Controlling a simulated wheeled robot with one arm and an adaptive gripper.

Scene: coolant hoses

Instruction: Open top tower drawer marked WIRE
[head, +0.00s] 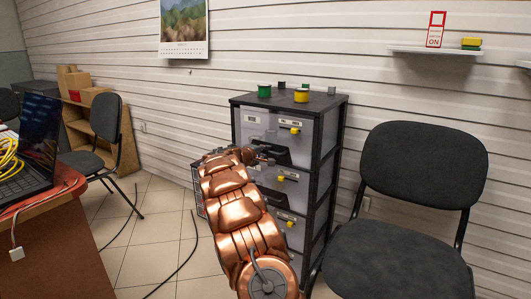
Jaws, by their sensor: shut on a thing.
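The drawer tower (326,143) has a black frame and grey drawers, and stands against the wall at the middle. Its top drawer (253,133) has white labels, too small to read, a yellow tab (295,130) and a dark pull area at the lower front. The top drawer looks about flush with the frame. My gripper (266,156) is at this dark pull, below and left of the yellow tab, and looks shut on it. My copper arm hides the left part of the lower drawers. The fingertips are small and dark against the pull, so the exact grip is unclear.
Green (264,91) and yellow (301,95) spools stand on the tower top. A black chair (415,165) is close on the right. A desk (55,250) with a laptop (35,135) is on the left. A dark cable (180,262) lies on the tiled floor.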

